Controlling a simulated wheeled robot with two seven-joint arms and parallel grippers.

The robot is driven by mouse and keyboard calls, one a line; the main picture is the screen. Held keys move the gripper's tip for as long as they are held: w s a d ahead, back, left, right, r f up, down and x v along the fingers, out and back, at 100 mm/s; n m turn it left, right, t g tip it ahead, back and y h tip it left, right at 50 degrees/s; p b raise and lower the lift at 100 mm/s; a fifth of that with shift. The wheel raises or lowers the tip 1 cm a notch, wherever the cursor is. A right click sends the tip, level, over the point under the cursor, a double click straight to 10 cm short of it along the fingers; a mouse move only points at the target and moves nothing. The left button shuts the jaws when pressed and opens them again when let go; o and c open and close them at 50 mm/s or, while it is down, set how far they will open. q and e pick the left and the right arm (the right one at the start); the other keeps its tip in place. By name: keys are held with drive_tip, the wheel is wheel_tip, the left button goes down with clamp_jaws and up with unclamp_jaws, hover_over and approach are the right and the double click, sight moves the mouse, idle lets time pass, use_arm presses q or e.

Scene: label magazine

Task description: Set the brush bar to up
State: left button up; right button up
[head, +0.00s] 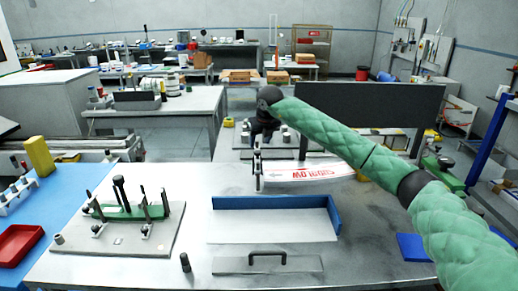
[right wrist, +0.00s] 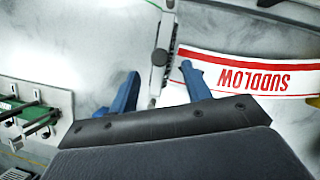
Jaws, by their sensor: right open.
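A narrow upright grey metal bar with a dark round knob, which I take to be the brush bar (head: 258,172), stands at the left end of a white label strip with red lettering (head: 310,174). In the right wrist view the bar (right wrist: 158,82) runs lengthwise between my blue fingers, and the label strip (right wrist: 250,75) lies to its right. In the right wrist view my right gripper (right wrist: 159,72) is open, with a finger on each side of the bar; contact cannot be told. My left gripper is not in view.
A blue-edged white tray (head: 270,226) and a plate with a black handle (head: 267,264) lie in front. A green clamp fixture (head: 125,212) stands at left on the metal table. A dark panel (head: 370,104) stands behind my right arm. A red tray (head: 18,245) is far left.

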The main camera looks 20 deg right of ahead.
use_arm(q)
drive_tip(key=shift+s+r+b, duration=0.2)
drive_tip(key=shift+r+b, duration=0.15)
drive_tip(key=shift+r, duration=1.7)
use_arm(e)
drive_tip(key=shift+v, duration=1.5)
